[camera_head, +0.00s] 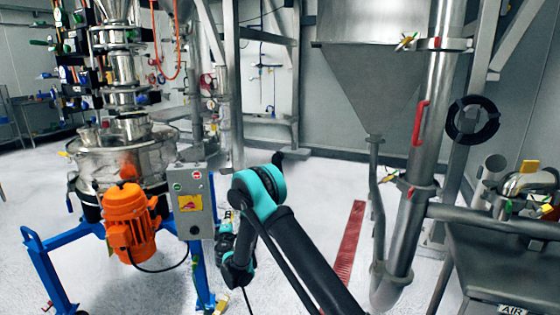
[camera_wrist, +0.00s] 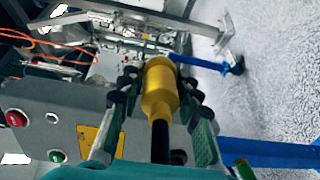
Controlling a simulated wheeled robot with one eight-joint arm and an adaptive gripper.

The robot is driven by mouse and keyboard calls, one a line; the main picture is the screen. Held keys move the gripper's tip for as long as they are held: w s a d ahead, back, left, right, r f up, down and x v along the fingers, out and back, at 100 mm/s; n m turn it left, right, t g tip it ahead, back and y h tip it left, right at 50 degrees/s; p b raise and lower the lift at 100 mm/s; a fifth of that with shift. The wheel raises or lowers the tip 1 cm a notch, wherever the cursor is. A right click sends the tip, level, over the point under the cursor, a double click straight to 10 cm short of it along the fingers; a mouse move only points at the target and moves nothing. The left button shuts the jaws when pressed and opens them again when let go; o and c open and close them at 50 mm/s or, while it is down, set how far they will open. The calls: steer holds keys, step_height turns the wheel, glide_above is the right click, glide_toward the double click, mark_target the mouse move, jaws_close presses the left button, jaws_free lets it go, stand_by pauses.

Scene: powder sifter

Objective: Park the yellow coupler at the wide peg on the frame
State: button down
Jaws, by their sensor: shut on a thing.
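The yellow coupler (camera_wrist: 158,92) is in the middle of the wrist view, with a black hose (camera_wrist: 161,142) running from its near end toward the camera. My gripper (camera_wrist: 158,84) is shut on the coupler, one finger on each side. In the head view my gripper (camera_head: 229,240) is low, just right of the grey control box, partly hidden by my arm. The blue frame (camera_head: 48,268) stands under the sifter. Its blue bars (camera_wrist: 268,152) also show at the right of the wrist view. I cannot make out the wide peg in either view.
The control box (camera_head: 191,202) has buttons and a yellow label; it also fills the left of the wrist view (camera_wrist: 70,105). An orange motor (camera_head: 130,220) hangs left of it. A red floor grate (camera_head: 350,243) and a steel pipe (camera_head: 410,225) are to the right. Open floor lies between.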

steer(key=w+d+r, duration=0.1)
steer(key=d+r, duration=0.2)
steer(key=d, duration=0.4)
steer(key=w+d+r+h, duration=0.1)
steer(key=w+d+r, duration=0.15)
steer(key=d, duration=0.55)
steer(key=w+d+r, duration=0.1)
steer(key=d+r, duration=0.2)
steer(key=d, duration=0.4)
steer(key=s+d+r, duration=0.1)
steer(key=d+r, duration=0.1)
steer(key=d, duration=0.5)
steer(key=s+d+r+m, duration=0.1)
steer(key=s+d+r, duration=0.1)
steer(key=d, duration=0.5)
steer(key=s+d+r+h, duration=0.1)
steer(key=s+d+r, duration=0.1)
steer(key=d+r, duration=0.2)
steer(key=d, duration=0.3)
steer(key=shift+s, duration=0.25)
